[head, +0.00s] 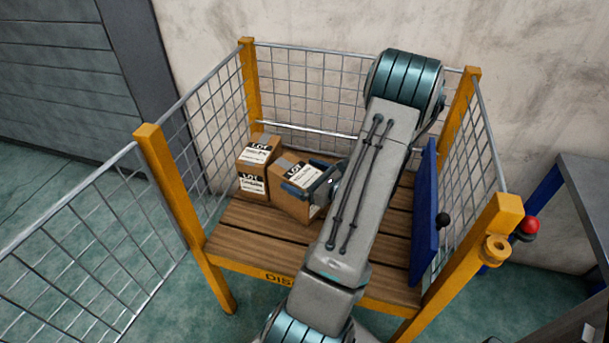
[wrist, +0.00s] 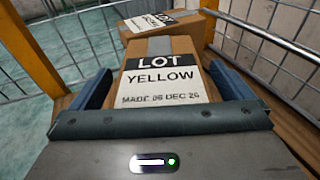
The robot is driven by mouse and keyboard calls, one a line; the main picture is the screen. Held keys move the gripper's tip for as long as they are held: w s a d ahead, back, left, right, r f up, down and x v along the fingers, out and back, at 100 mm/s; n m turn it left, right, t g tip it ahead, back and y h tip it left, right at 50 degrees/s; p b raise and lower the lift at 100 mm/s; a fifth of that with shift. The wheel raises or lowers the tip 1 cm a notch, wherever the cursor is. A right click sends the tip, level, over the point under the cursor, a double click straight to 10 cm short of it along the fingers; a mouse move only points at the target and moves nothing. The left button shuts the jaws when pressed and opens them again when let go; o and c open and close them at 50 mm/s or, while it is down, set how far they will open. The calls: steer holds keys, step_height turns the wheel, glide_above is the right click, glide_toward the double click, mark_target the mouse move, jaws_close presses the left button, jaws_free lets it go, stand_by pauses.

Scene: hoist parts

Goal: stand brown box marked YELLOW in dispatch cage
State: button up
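The brown box marked YELLOW (wrist: 165,75) is between the blue fingers of my gripper (wrist: 160,82) in the wrist view. Its white label reads LOT YELLOW. In the head view this box (head: 283,205) is inside the dispatch cage (head: 250,244), at or just above the slatted wooden floor; it looks tilted. My gripper (head: 306,180) reaches it from the right, with fingers on both sides. Its underside is hidden, so contact with the floor cannot be told.
Another brown labelled box (head: 252,180) stands close by on the left; it also shows in the wrist view (wrist: 160,22). Mesh walls and yellow posts (head: 172,185) surround the floor. A blue panel (head: 425,215) stands at right. Front floor boards are clear.

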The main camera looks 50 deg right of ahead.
steer(key=shift+r, duration=0.2)
steer(key=s+r+p, duration=0.1)
steer(key=s, duration=0.6)
steer(key=w+a+r+n+g+y, duration=0.2)
steer(key=a+n+g+y, duration=0.1)
steer(key=a+n, duration=0.3)
steer(key=w+a+r+n+g+y, duration=0.1)
steer(key=a+r+n+g+y, duration=0.2)
steer(key=a, duration=0.5)
steer(key=w+a+r+n+g+y, duration=0.2)
steer(key=a+n+g+y, duration=0.15)
steer(key=a+n, duration=0.25)
steer(key=s+a+r+n+g+h, duration=0.2)
steer(key=a+n+h, duration=0.3)
steer(key=n, duration=0.5)
steer(key=s+a+r+n+g+h, duration=0.3)
steer(key=a+n+h, duration=0.3)
steer(key=n, duration=0.4)
steer(key=shift+s+a+r, duration=0.35)
steer(key=shift+s+r, duration=0.05)
steer(key=shift+r, duration=0.45)
steer(key=shift+r, duration=0.15)
